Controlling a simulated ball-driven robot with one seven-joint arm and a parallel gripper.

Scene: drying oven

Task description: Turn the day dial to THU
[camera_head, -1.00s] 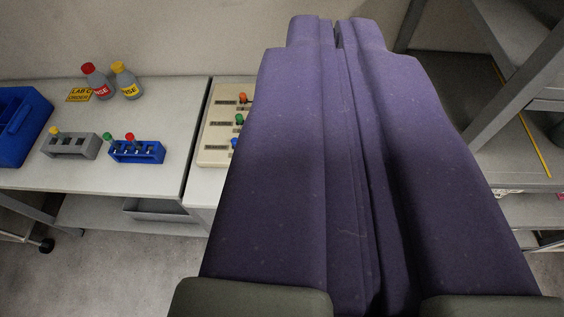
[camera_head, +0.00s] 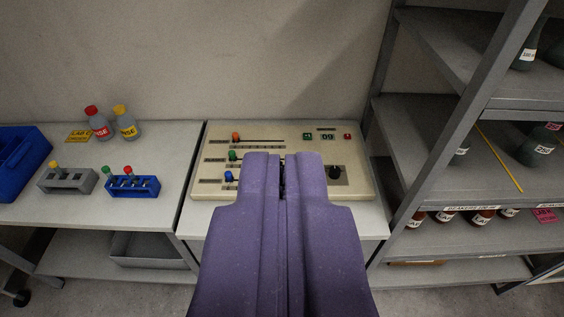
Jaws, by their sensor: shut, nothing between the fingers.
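A beige control panel (camera_head: 359,185) lies on the table in the middle. A black round dial (camera_head: 335,172) sits on a grey plate at its right; its markings are too small to read, and I cannot tell where it points. Whether this is the day dial I cannot tell. My gripper (camera_head: 283,160) is purple, shut and empty, with its tips in front of the panel's middle, left of the black dial. It hides part of the panel's lower middle.
The panel also has sliders with orange (camera_head: 236,136), green (camera_head: 233,155) and blue (camera_head: 228,176) knobs, and a small display (camera_head: 327,136). A grey shelf rack (camera_head: 415,165) stands close at the right. Bottles (camera_head: 126,123) and tube racks (camera_head: 133,187) stand on the left table.

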